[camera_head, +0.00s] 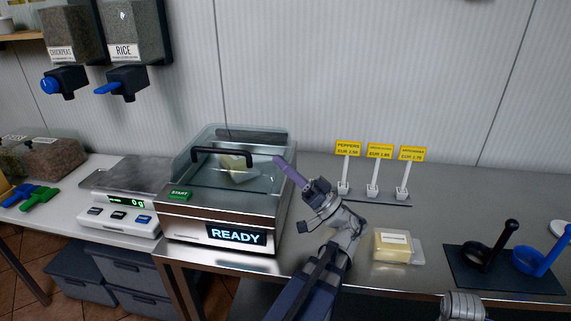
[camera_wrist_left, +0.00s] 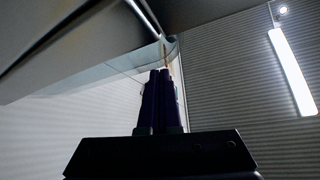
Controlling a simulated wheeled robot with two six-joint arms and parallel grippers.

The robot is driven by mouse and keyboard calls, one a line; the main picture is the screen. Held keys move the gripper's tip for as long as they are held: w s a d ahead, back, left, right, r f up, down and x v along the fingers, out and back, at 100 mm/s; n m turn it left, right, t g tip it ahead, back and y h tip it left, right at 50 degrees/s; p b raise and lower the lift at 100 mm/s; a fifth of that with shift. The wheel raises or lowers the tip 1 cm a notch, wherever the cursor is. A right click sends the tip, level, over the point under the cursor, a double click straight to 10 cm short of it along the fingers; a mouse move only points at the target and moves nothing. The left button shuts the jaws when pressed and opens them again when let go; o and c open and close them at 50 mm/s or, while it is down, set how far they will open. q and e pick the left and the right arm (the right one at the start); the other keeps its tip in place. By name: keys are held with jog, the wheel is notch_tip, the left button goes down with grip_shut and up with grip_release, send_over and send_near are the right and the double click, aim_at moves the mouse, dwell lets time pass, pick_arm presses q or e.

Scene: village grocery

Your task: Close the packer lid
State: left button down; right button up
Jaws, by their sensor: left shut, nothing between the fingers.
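The packer (camera_head: 215,222) is a steel machine with a green START button and a screen reading READY. Its clear lid (camera_head: 255,180) has a black handle (camera_head: 222,152) and lies low over the chamber; I cannot tell whether it is fully seated. A pale yellow piece (camera_head: 236,163) shows through the lid. My left gripper (camera_head: 279,160) is shut and empty, with its purple fingers at the lid's right side; contact is unclear. In the left wrist view the shut fingers (camera_wrist_left: 160,73) point toward a clear edge (camera_wrist_left: 125,70). A grey part of my right arm shows at the bottom right; its fingers are hidden.
A scale (camera_head: 120,215) stands left of the packer, under dispensers (camera_head: 128,82). Price signs (camera_head: 373,175) stand right of it. A wrapped yellow block (camera_head: 393,246) and a dark mat (camera_head: 500,279) with scoops lie further right. The counter between them is clear.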

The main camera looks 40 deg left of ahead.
notch_tip(320, 180, up, 9)
jog(key=p, duration=0.8)
jog(key=shift+f, duration=0.1)
